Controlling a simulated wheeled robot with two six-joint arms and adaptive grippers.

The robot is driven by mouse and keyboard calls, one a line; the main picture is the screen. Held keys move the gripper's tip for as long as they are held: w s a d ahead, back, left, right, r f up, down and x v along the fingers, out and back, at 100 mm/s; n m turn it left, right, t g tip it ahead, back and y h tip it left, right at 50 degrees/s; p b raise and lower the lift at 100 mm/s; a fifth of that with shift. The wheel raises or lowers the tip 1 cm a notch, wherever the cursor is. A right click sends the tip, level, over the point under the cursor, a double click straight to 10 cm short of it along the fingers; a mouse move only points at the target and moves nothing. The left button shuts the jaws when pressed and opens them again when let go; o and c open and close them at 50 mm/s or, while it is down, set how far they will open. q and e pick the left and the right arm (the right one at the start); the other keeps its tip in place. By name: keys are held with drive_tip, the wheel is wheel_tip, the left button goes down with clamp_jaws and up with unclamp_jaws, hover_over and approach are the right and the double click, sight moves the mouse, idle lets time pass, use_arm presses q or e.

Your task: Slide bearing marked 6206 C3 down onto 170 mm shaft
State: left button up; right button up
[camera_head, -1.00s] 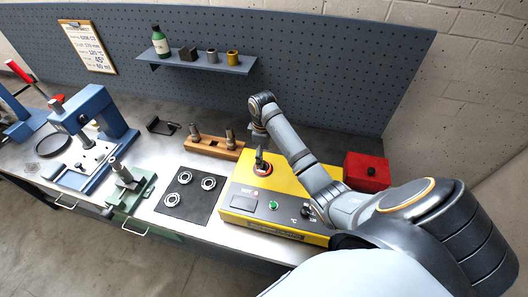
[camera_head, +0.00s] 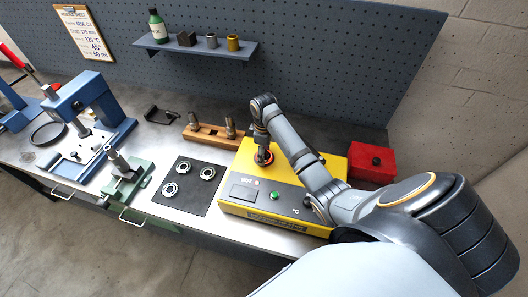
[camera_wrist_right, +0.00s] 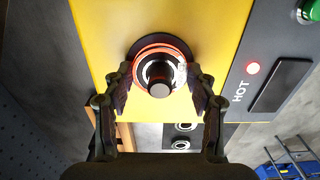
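A bearing with a glowing orange ring (camera_wrist_right: 160,52) sits around the dark post of the yellow induction heater (camera_head: 240,206). Its marking cannot be read. My right gripper (camera_wrist_right: 160,80) is over the heater, pointing down, with one finger on each side of the bearing; the fingers look spread, and I cannot see firm contact. In the head view the gripper (camera_head: 262,145) partly hides the bearing. A metal shaft (camera_head: 116,157) stands upright in the green vise (camera_head: 125,182); its length cannot be read. My left gripper is not in view.
Several bearings lie on a black mat (camera_head: 196,201). A wooden rack (camera_head: 205,136) holds metal pieces. A blue press (camera_head: 108,120) stands left and a red box (camera_head: 371,162) right. A shelf (camera_head: 200,52) is above. The heater's HOT light (camera_wrist_right: 253,68) is lit red.

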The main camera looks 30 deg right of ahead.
drive_tip(key=shift+c, duration=0.7)
wheel_tip(320, 180, up, 6)
drive_tip(key=p, duration=0.6)
drive_tip(key=shift+r, duration=0.1)
